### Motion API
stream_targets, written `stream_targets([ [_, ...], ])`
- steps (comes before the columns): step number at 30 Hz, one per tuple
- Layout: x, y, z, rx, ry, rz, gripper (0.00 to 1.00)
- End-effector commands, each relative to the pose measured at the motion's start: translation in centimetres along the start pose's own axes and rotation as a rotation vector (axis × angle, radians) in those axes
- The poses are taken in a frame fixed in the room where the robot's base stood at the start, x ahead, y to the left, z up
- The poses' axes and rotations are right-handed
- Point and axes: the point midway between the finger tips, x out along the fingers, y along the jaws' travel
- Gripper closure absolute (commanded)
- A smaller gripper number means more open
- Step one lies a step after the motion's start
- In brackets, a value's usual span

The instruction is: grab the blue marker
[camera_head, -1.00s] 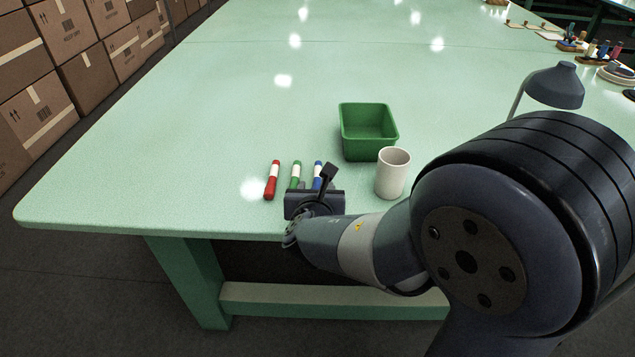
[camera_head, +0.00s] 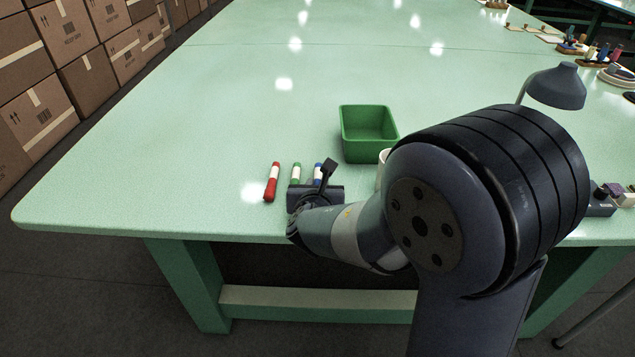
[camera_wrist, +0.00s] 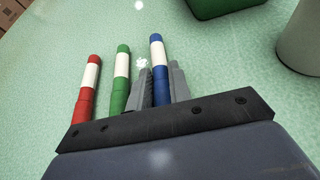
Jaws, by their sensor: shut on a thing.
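The blue marker (camera_wrist: 158,62) has a white band and lies on the table between the two fingers of my gripper (camera_wrist: 160,86) in the wrist view. My gripper is shut on it. In the head view only its far end (camera_head: 318,171) shows, above my gripper (camera_head: 317,186); the rest is hidden behind the gripper body. The green marker (camera_wrist: 121,75) lies just left of the left finger, apart from the blue one. The red marker (camera_wrist: 87,88) lies farther left; it also shows in the head view (camera_head: 272,182).
A green bin (camera_head: 368,134) stands behind the markers to the right. A white cup (camera_wrist: 299,40) stands to the right, mostly hidden by my arm in the head view. A grey lamp (camera_head: 556,86) is at the right. The table (camera_head: 150,165) is clear on the left.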

Motion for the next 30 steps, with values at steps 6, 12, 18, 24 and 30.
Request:
stream_targets([
  [6,0.0,0.0,0.0,0.0,0.0,0.0,1.0],
  [12,-0.2,0.0,0.6,0.001,-0.001,0.0,1.0],
  [18,-1.6,0.0,4.0,0.004,-0.004,0.0,1.0],
  [24,-3.1,0.0,7.6,0.003,-0.004,0.001,1.0],
  [30,-3.8,0.0,9.2,0.0,-0.001,0.001,1.0],
])
